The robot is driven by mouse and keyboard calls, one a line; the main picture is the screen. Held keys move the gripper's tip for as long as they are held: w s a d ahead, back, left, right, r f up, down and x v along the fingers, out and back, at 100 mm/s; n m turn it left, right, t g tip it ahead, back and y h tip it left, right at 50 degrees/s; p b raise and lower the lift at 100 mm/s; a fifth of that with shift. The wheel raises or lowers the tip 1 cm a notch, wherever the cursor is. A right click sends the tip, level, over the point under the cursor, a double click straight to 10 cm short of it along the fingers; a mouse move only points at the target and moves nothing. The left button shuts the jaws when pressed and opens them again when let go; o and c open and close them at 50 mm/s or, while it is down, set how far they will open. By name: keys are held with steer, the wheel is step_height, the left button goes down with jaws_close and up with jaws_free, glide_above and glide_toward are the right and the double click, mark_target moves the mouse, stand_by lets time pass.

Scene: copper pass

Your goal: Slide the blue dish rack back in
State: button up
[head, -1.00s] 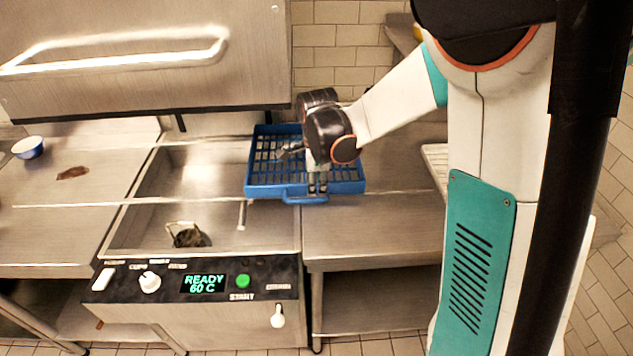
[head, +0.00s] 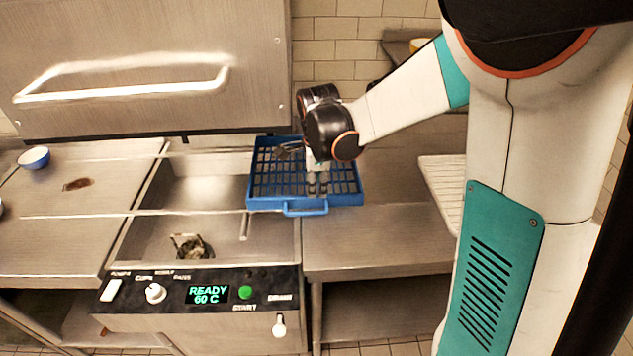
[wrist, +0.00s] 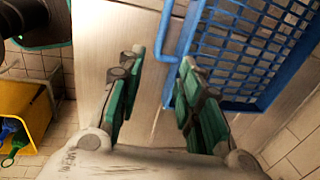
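The blue dish rack (head: 260,203) is a shallow grid tray with a loop handle on its near side. In the head view it straddles the right part of the sunken basin (head: 165,215) and the edge of the right-hand counter. My gripper (head: 317,187) points down at the rack's near right part, overlapping it in this view. In the wrist view my gripper (wrist: 155,75) has its two green fingers apart with nothing visible held between them. The rack's handle (wrist: 183,45) and grid appear by the right finger; whether they touch is unclear.
A large steel hood (head: 150,60) with a bar handle stands behind the basin. A control panel (head: 200,293) reading READY 60 C is in front. A dark object (head: 190,247) lies in the basin. A blue bowl (head: 34,157) sits at left. The right counter (head: 370,240) is mostly clear.

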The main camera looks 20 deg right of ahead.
steer(key=r, duration=0.1)
steer(key=r+p, duration=0.2)
steer(key=shift+s, duration=0.25)
steer(key=shift+a, duration=0.1)
stand_by(0.4)
